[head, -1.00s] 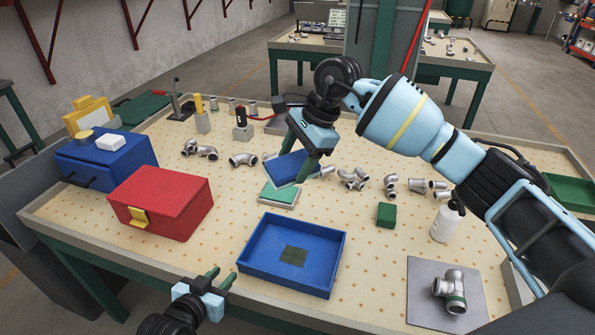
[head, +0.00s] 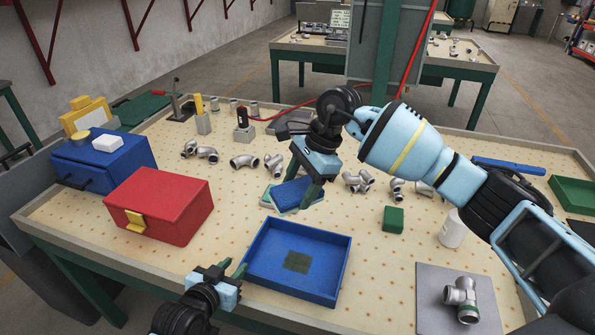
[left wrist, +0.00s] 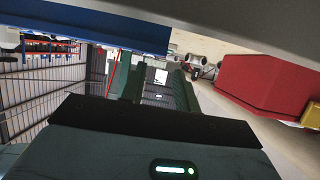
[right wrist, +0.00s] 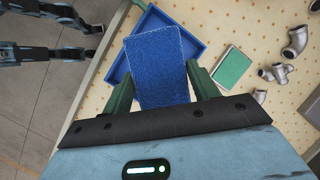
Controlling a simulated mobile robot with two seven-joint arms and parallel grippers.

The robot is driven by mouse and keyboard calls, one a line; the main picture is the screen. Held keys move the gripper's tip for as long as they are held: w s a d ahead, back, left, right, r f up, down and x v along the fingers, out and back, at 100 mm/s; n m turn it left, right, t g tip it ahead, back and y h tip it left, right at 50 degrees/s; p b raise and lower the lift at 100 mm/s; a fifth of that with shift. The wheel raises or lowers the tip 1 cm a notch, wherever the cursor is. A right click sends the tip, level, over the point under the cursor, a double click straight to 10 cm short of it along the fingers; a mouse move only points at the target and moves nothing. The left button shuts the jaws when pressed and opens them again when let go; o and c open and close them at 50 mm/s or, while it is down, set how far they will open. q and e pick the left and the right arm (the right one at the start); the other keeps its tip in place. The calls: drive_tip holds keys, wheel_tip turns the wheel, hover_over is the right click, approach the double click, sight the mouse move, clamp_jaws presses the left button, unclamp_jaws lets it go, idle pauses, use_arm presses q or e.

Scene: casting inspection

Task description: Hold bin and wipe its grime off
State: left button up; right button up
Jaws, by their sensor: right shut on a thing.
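The blue bin (head: 322,288) is an open shallow tray on the table's near side, with a dark grime patch (head: 297,261) on its floor. My right gripper (head: 303,185) is shut on a blue pad (head: 290,196), beyond the bin's far wall. In the right wrist view the pad (right wrist: 158,65) sits between the fingers and covers part of the bin (right wrist: 193,22); the grime is hidden there. My left gripper (head: 232,268) is at the bin's left near side, fingers apart and empty. The left wrist view shows the bin's blue wall (left wrist: 100,30) close by the fingertips (left wrist: 155,75).
A red box (head: 160,205) and a blue box (head: 105,160) stand at the left. A green-and-white block (right wrist: 232,67) lies beyond the bin. A green cube (head: 393,219), white bottle (head: 453,231) and grey plate with a pipe fitting (head: 440,320) are at the right. Several metal fittings lie behind.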

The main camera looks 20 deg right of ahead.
sight(246, 254)
use_arm(q)
drive_tip(key=b+x, duration=0.3)
drive_tip(key=x, duration=0.3)
drive_tip(key=shift+f+b, duration=0.15)
drive_tip(key=shift+b, duration=0.15)
drive_tip(key=shift+w+d+b, duration=0.3)
drive_tip(key=shift+w+d, duration=0.1)
drive_tip(key=shift+w, duration=0.05)
use_arm(e)
wheel_tip(246, 254, down, 13)
drive_tip(key=g, duration=0.1)
drive_tip(key=shift+s+g, duration=0.4)
use_arm(q)
drive_tip(key=shift+c, duration=0.4)
use_arm(e)
drive_tip(key=shift+r, duration=0.1)
use_arm(q)
clamp_jaws()
drive_tip(key=shift+o, duration=0.4)
unclamp_jaws()
use_arm(e)
drive_tip(key=shift+r, duration=0.1)
